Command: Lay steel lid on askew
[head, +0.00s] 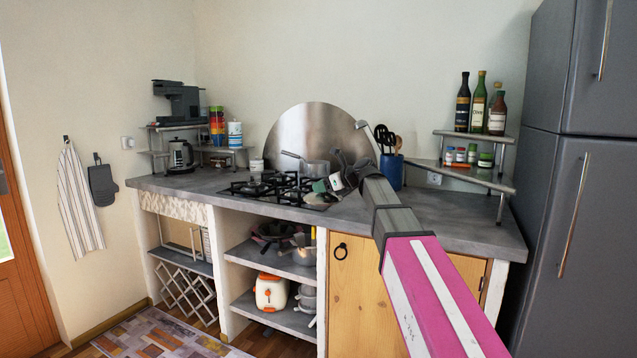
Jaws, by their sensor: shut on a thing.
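A steel saucepan (315,169) stands at the back of the black gas hob (262,187), its handle pointing left. My gripper (322,188) is in front of and below the pan in the picture, over the hob's right front part. It is shut on a small pale round thing, seemingly the steel lid (315,200), which is small and partly hidden by the gripper. I cannot tell how far the lid is above the hob. The pan's top shows no lid that I can make out.
A large round steel splash plate (305,128) leans on the wall behind the hob. A blue utensil pot (391,172) stands right of my gripper. A corner shelf with bottles (478,105) is farther right. The counter front right (460,222) is clear.

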